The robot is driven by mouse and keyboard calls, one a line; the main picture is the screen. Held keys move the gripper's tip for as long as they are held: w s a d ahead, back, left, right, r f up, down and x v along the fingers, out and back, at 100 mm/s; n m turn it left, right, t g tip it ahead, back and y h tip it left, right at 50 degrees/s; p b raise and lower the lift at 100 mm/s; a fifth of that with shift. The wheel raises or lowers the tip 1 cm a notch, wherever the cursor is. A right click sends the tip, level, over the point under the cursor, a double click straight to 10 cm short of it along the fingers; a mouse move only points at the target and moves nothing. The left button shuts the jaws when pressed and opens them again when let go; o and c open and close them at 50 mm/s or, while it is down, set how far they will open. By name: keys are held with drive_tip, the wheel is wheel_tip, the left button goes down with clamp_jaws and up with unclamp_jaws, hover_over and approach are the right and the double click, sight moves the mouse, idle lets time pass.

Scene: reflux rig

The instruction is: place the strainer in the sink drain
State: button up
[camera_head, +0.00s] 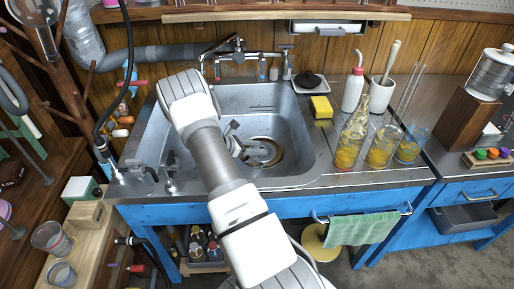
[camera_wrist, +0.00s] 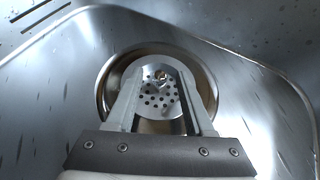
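The drain also shows as a brownish ring in the sink floor in the head view (camera_head: 262,164). My gripper (camera_wrist: 160,72) points down at the drain, its two fingers apart on either side of the knob with a gap around it. In the head view my gripper (camera_head: 238,140) is inside the sink, left of the drain, partly hidden by my arm.
The steel sink (camera_head: 290,115) has raised walls around my gripper, with a faucet (camera_head: 238,58) behind. A yellow sponge (camera_head: 321,107), a white bottle (camera_head: 353,88) and several glass flasks (camera_head: 383,150) stand on the counter to the right. The basin floor around the drain looks clear.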

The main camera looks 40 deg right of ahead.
drive_tip(key=shift+r, duration=0.1)
drive_tip(key=shift+r+p, duration=0.25)
drive_tip(key=shift+p, duration=0.05)
drive_tip(key=p+v, duration=0.1)
drive_tip(key=v, duration=0.6)
drive_tip(key=shift+a+p, duration=0.2)
drive_tip(key=shift+p, duration=0.2)
drive_tip(key=shift+w+a+r, duration=0.1)
drive_tip(key=shift+r, duration=0.05)
drive_tip(key=s+a+r+m+t+y, duration=0.1)
drive_tip(key=s+a+r+m+y, duration=0.25)
drive_tip(key=a+r, duration=0.55)
drive_tip(key=s+a+r+m+t+y, duration=0.25)
drive_tip(key=a+r+m, duration=0.25)
drive_tip(key=r, duration=0.8)
drive_tip(key=s+a+r+m+t+y, duration=0.2)
drive_tip(key=s+a+r, duration=0.3)
drive_tip(key=s+a, duration=0.3)
drive_tip(key=s+a+r+m+t+y, duration=0.3)
drive_tip(key=s+a+r+m, duration=0.1)
drive_tip(key=s+a, duration=0.4)
drive_tip(key=shift+s+a+r+y, duration=0.4)
drive_tip(key=shift+a+r, duration=0.3)
drive_tip(key=shift+a, duration=0.05)
